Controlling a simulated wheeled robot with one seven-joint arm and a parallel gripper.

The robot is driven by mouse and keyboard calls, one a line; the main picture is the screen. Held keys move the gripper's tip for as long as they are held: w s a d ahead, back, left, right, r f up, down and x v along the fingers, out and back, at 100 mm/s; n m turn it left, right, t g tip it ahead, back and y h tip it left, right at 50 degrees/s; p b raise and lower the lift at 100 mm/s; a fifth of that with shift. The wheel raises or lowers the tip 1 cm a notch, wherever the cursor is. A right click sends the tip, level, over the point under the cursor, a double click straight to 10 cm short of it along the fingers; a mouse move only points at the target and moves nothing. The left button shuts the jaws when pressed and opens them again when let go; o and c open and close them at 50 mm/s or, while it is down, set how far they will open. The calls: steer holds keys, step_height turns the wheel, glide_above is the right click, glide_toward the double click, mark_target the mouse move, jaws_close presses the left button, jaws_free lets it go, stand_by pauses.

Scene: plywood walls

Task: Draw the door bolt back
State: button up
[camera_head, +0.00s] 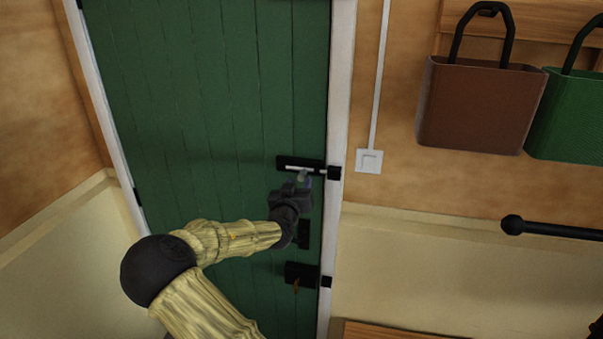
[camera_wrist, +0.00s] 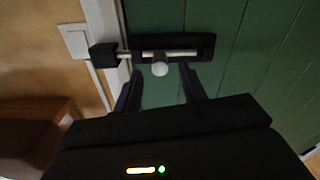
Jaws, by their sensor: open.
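The green door (camera_head: 200,110) is shut in its white frame. The door bolt (camera_head: 292,160) has a black backplate, a pale metal rod and a round knob. The rod spans from the plate to the black keeper (camera_head: 334,173) on the frame. In the wrist view the bolt's pale knob (camera_wrist: 160,69) hangs below the rod, and the rod reaches toward the keeper (camera_wrist: 104,56) at left. My gripper (camera_head: 303,183) is at the bolt, just below the rod. In the wrist view its open fingers (camera_wrist: 160,78) stand on both sides of the knob, with gaps showing.
Below the bolt are a dark plate (camera_head: 304,241) partly behind my gripper and a black lock case (camera_head: 300,272) with a small brass-coloured piece. A light switch (camera_head: 369,161) is right of the frame. Brown (camera_head: 475,105) and green (camera_head: 568,115) bags hang on the right wall above a black bar (camera_head: 550,231).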

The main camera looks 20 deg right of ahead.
mark_target(300, 181)
steer(key=shift+p+x, duration=0.6)
steer(key=shift+x, duration=1.4)
jaws_close()
